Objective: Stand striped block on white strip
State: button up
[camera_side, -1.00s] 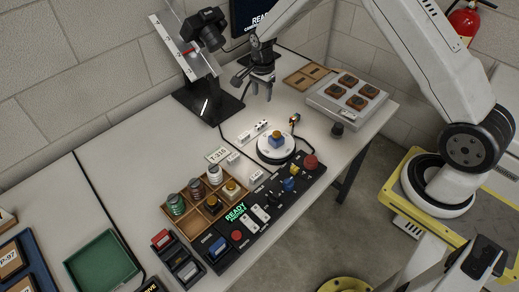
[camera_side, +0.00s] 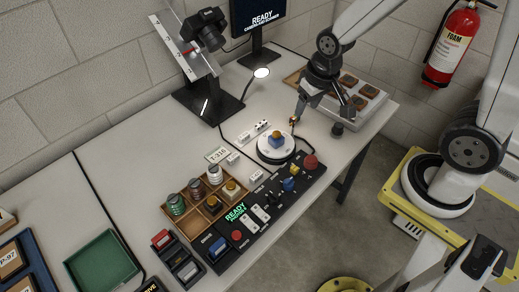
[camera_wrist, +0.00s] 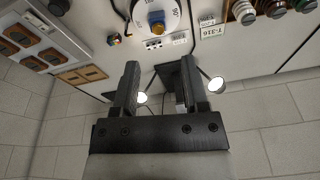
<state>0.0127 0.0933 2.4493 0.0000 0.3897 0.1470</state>
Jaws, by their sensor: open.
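My gripper (camera_side: 323,108) is open and empty above the bench, between the round white turntable and the grey tray; its two spread fingers also show in the wrist view (camera_wrist: 160,66). A small multicoloured block (camera_side: 293,120), probably the striped block, lies close behind the turntable; it also shows in the wrist view (camera_wrist: 113,39), ahead and left of the fingers. Its stripes are too small to make out. A small white piece with black marks (camera_side: 261,126) lies left of it and also shows in the wrist view (camera_wrist: 153,44). I cannot tell whether this is the white strip.
The turntable (camera_side: 265,154) carries a blue and yellow piece (camera_side: 276,138). A black control panel (camera_side: 263,222) and a wooden jar tray (camera_side: 211,215) stand in front. A grey tray (camera_side: 366,112) is at the right, a lit lamp (camera_side: 261,72) behind.

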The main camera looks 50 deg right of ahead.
jog(key=s+n, duration=0.1)
jog(key=s, duration=0.2)
jog(key=shift+a+n, duration=0.2)
jog(key=shift+n, duration=0.2)
dwell(0.8)
